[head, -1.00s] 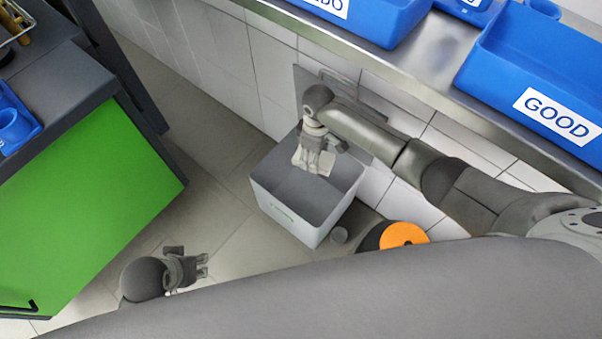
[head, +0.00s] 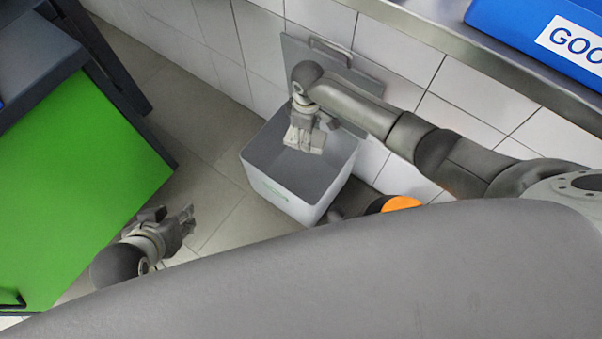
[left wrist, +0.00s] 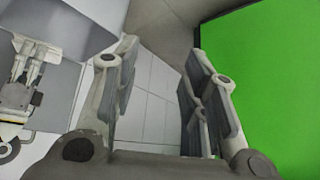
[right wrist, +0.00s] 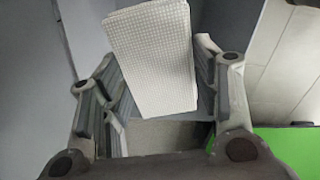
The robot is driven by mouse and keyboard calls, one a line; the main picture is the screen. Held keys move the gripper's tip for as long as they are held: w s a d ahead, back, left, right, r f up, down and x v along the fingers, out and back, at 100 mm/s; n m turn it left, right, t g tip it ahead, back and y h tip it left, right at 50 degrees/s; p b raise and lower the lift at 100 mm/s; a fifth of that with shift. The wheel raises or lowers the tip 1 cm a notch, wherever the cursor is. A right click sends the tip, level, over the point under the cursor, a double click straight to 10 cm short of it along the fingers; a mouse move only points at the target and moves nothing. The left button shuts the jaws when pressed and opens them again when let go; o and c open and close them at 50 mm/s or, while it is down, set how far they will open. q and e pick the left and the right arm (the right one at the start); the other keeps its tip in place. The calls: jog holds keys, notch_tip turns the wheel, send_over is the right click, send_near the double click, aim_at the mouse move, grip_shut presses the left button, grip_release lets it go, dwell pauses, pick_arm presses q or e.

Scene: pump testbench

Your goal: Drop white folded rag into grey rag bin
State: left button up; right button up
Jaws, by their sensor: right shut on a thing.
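The white folded rag (right wrist: 150,55) is held between the fingers of my right gripper (right wrist: 155,75), which is shut on it. In the head view the right gripper (head: 305,138) is over the grey rag bin (head: 277,190), near its far wall, and the rag (head: 303,140) shows only in small part between the fingers. The bin is an open-topped box with light outer walls standing on the floor. My left gripper (head: 186,225) is empty, left of the bin. In the left wrist view its fingers (left wrist: 155,75) stand apart, open.
A green-fronted cabinet (head: 80,180) stands at the left. A steel shelf (head: 440,50) with a blue labelled bin (head: 545,35) is at the upper right. An orange-topped object (head: 401,203) is right of the grey bin. Tiled floor (head: 215,195) lies between cabinet and bin.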

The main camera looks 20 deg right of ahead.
jog(key=shift+f+b, duration=0.85)
pick_arm(q)
jog(key=w+d+r+t+h, duration=0.1)
jog(key=w+d+r+t, duration=0.2)
jog(key=w+r+t, duration=0.2)
jog(key=shift+w+r+t, duration=0.3)
jog(key=shift+w+r, duration=0.3)
jog(key=shift+w, duration=0.95)
pick_arm(e)
jog(key=shift+f, duration=0.15)
jog(key=o, duration=1.1)
notch_tip(320, 180, up, 12)
jog(key=shift+r, duration=0.1)
